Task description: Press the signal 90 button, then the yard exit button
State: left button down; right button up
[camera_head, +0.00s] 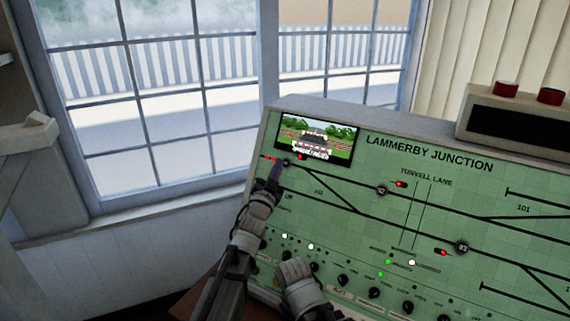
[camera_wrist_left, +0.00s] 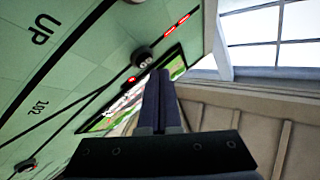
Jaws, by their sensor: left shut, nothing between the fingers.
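The green signal panel (camera_head: 345,185) is marked LAMMERBY JUNCTION. A round dark button (camera_head: 287,162) sits at its upper left beside red lights; the left wrist view shows it as a dark knob (camera_wrist_left: 142,58) with a small, unclear pale mark. My left gripper (camera_head: 275,172) is shut and empty, its fingertips beside and just below this button. Its dark fingers (camera_wrist_left: 160,78) point at the knob's edge; I cannot tell whether they touch. My right gripper (camera_head: 297,272) is low over the panel's front, its fingers not clearly seen. I cannot read a yard exit label.
Round buttons marked 92 (camera_head: 382,190) and 93 (camera_head: 461,247) sit further right. A row of black knobs (camera_head: 373,293) runs along the panel's lower part. A small screen (camera_head: 318,138) is above the left button. A dark-fronted box (camera_head: 510,118) with red tops stands behind.

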dwell(0.8)
pick_arm(q)
jog(key=shift+w+d+f, duration=0.2)
jog(key=shift+w, duration=0.15)
jog(key=shift+w+d+f+b, duration=0.25)
jog(key=shift+w+b, duration=0.1)
jog(key=shift+b, duration=0.1)
dwell(0.6)
jog(key=shift+s+a+r, duration=0.1)
jog(key=shift+s+r, duration=0.05)
dwell(0.3)
jog(key=shift+s+a+r+p, duration=0.35)
jog(key=shift+s+p, duration=0.1)
jog(key=shift+s, duration=0.1)
jog(key=s, duration=0.1)
jog(key=s+a+r+p, duration=0.2)
jog(key=shift+s+a+r, duration=0.15)
jog(key=shift+s+a, duration=0.05)
jog(key=shift+s, duration=0.2)
dwell(0.3)
